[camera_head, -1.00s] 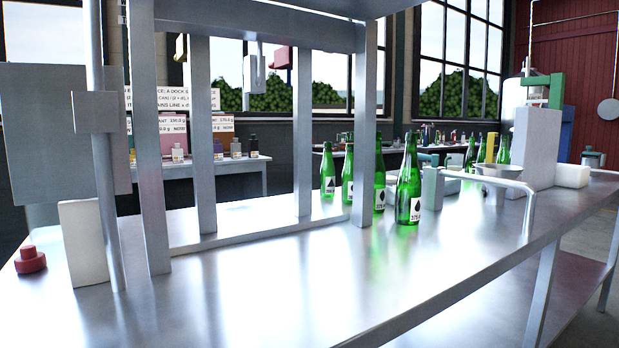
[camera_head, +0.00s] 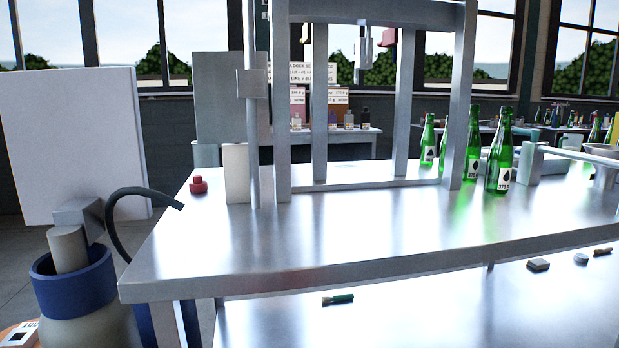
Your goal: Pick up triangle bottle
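Several green glass bottles stand upright on the steel bench. The leftmost bottle (camera_head: 427,145) stands behind the metal frame's bar and has a white label whose dark mark looks like a triangle, though it is small. Another bottle (camera_head: 444,150) is partly hidden by the frame's right post. The bottle just right of that post (camera_head: 472,160) has a dark mark that is hard to name. The nearest bottle (camera_head: 500,160) shows a drop mark and a number. My gripper is not in view.
A steel frame (camera_head: 463,110) stands on the bench (camera_head: 340,235), left of the nearest bottles. A red knob (camera_head: 198,185) and white block (camera_head: 236,172) are on the bench's left. A blue-collared vessel (camera_head: 75,285) stands lower left. The bench's front middle is clear.

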